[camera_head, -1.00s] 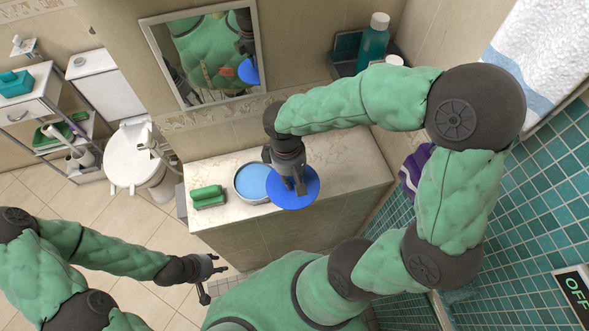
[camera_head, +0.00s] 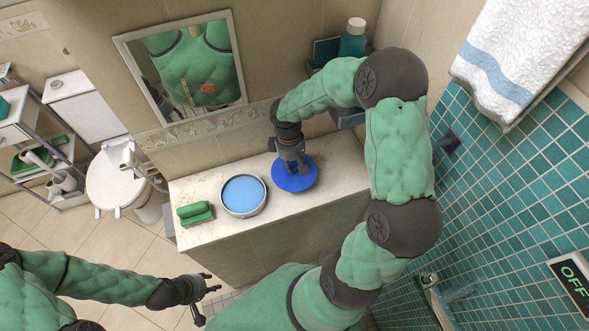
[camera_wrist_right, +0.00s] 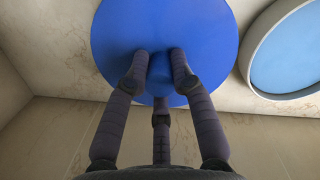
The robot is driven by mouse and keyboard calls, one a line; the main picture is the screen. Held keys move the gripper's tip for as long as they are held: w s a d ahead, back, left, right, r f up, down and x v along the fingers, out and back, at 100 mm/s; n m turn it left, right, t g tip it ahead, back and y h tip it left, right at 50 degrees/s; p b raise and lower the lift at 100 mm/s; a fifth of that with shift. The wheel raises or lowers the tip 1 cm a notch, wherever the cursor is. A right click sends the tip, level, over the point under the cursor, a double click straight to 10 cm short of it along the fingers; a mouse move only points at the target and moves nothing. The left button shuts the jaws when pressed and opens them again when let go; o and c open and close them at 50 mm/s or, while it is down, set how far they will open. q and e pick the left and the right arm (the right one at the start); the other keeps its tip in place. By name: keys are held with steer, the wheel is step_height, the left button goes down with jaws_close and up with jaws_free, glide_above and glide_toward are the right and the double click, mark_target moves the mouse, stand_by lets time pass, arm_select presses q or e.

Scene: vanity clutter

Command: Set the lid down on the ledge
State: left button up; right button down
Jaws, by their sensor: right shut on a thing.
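The blue lid (camera_head: 293,177) is a round disc over the right part of the pale ledge (camera_head: 340,165). My right gripper (camera_head: 292,168) is above the lid and shut on its middle. In the right wrist view the fingers (camera_wrist_right: 160,58) close at the centre of the lid (camera_wrist_right: 190,25). The lid looks at or very near the ledge surface; I cannot tell whether it touches. My left gripper (camera_head: 204,300) is empty, its fingers apart, low in front of the ledge.
A round tin (camera_head: 243,195) with light blue contents stands left of the lid. A mirror (camera_head: 185,70) hangs behind. A teal bottle (camera_head: 352,40) stands at the back right. Bare ledge lies right of the lid.

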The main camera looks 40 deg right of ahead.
mark_target(295, 169)
steer(key=shift+w+d+f, duration=0.15)
steer(key=shift+f, duration=0.8)
steer(key=shift+w+d+f, duration=0.1)
steer(key=shift+f, duration=0.85)
steer(key=shift+f+b, duration=0.15)
steer(key=shift+b, duration=0.2)
steer(key=c, duration=1)
jaws_free()
steer(key=shift+c, duration=0.2)
steer(key=shift+r, duration=0.25)
step_height(295, 169, up, 12)
steer(key=w+p, duration=0.1)
steer(key=shift+a+p, duration=0.25)
steer(key=shift+p, duration=0.15)
